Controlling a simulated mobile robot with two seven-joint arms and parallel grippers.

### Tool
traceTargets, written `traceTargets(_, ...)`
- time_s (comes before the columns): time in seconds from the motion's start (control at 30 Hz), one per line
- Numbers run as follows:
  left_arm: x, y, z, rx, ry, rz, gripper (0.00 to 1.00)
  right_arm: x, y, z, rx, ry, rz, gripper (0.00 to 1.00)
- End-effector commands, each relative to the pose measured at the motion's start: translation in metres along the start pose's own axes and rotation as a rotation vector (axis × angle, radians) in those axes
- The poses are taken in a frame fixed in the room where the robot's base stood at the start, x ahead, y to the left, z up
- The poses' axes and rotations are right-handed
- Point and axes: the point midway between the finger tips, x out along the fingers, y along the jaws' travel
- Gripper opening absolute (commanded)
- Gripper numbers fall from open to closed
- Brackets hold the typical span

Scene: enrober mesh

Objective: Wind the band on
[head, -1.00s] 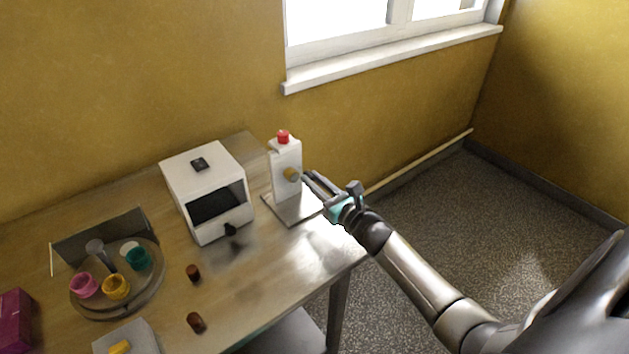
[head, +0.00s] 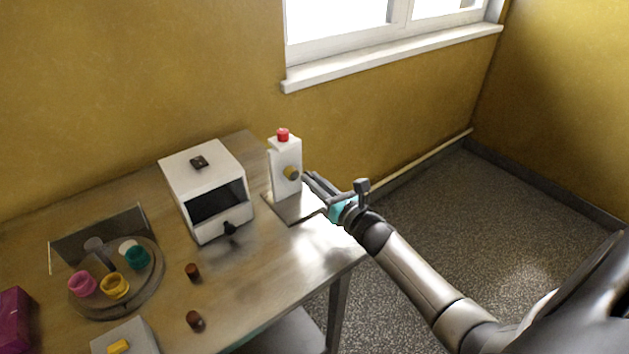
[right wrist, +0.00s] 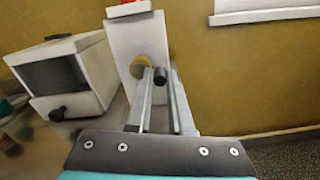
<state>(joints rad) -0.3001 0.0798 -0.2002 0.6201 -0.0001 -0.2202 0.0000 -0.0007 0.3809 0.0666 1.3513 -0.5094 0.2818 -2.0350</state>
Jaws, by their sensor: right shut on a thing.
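A white upright unit (head: 285,165) with a red top button (head: 283,134) stands on a flat plate (head: 296,207) at the table's right end. A brass hub (head: 291,172) sits on its face; the hub also shows in the right wrist view (right wrist: 140,67). My right gripper (head: 307,178) reaches it from the right. In the right wrist view its fingers close on a small dark crank knob (right wrist: 160,76) beside the hub. No band can be made out. My left gripper is not in view.
A white box with a dark opening (head: 205,185) stands left of the unit. A round tray (head: 150,288) with pink, yellow and teal cups is at the left. Two brown pieces (head: 193,271) lie in front. Floor is open at right.

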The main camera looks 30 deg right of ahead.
Motion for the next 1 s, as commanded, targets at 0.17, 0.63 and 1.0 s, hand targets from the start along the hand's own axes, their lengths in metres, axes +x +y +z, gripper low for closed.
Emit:
traceTargets(0.17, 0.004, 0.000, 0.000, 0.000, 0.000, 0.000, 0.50, 0.000, -0.001, -0.005, 0.164, 0.000, -0.001, 0.00)
traceTargets(0.63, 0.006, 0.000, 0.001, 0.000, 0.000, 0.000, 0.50, 0.000, 0.003, -0.017, 0.613, 0.002, -0.001, 0.00)
traceTargets(1.0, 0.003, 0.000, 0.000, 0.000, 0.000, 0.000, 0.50, 0.000, 0.009, -0.024, 0.964, 0.004, -0.002, 0.00)
